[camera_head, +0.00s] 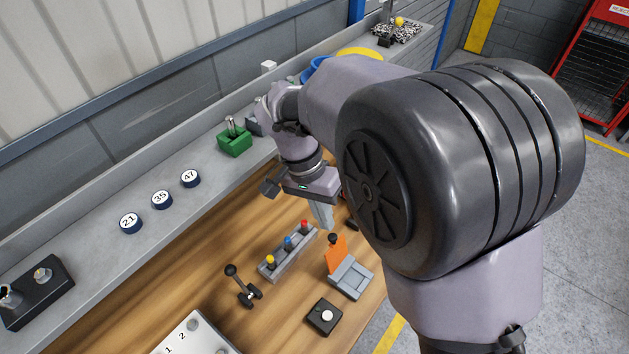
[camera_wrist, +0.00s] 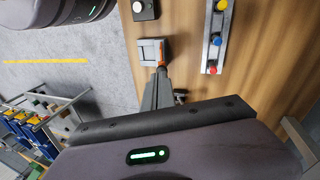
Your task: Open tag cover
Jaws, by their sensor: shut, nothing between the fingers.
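A small grey box (camera_head: 350,279) sits on the wooden bench, with an orange flap (camera_head: 337,256) standing up at its far side and a black knob at the flap's top. My gripper (camera_head: 323,224) is shut and empty, pointing down just beyond the flap. In the wrist view my gripper's fingertips (camera_wrist: 161,70) overlap the flap's edge; I cannot tell whether they touch it.
A grey block with yellow, blue and red knobs (camera_head: 289,252) stands left of the box. A black lever (camera_head: 242,287) and a black button box (camera_head: 323,316) are nearer. Numbered discs (camera_head: 162,199) lie on the grey shelf. My arm hides the bench's right part.

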